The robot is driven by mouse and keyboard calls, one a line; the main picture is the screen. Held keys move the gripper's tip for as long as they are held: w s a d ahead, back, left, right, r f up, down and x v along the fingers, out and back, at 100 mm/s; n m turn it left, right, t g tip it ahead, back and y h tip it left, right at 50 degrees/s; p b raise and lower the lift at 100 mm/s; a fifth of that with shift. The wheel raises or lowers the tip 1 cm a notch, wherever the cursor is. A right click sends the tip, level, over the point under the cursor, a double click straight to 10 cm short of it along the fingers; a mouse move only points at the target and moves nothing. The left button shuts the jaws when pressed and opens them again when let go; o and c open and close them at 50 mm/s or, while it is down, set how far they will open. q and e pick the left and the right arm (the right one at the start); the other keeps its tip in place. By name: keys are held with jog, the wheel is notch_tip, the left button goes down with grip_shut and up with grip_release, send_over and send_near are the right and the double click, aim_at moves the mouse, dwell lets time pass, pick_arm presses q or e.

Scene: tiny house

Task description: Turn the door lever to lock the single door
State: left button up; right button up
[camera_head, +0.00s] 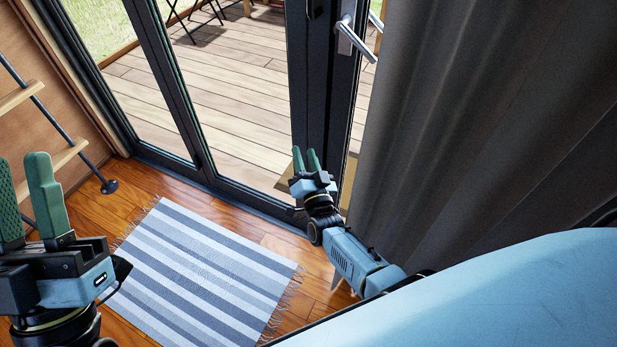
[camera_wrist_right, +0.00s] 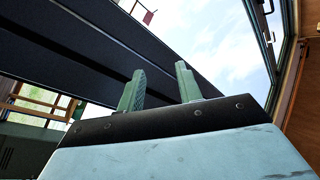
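The door lever (camera_head: 357,42) is a silvery handle on the dark frame of the glass door (camera_head: 333,90), at the top right of the head view. It slants down to the right, its tip near the grey curtain. My right gripper (camera_head: 306,160) is well below the lever, in front of the door's lower part, fingers pointing up. It is apart from the lever. Its two green fingers stand apart with nothing between them in the right wrist view (camera_wrist_right: 160,88). My left gripper (camera_head: 27,190) is at the lower left, far from the door, open and empty.
A grey curtain (camera_head: 470,120) hangs close to the right of the lever. A striped rug (camera_head: 200,270) lies on the wooden floor. A ladder (camera_head: 45,170) stands at the left. A wooden deck (camera_head: 220,90) shows through the glass.

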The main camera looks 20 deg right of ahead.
jog(key=s+f+n+g+y+p, duration=0.1)
jog(key=s+f+n+g, duration=0.1)
jog(key=f, duration=0.4)
jog(key=shift+s+a+n+y, duration=0.3)
jog(key=shift+s+y, duration=0.1)
jog(key=shift+s, duration=0.25)
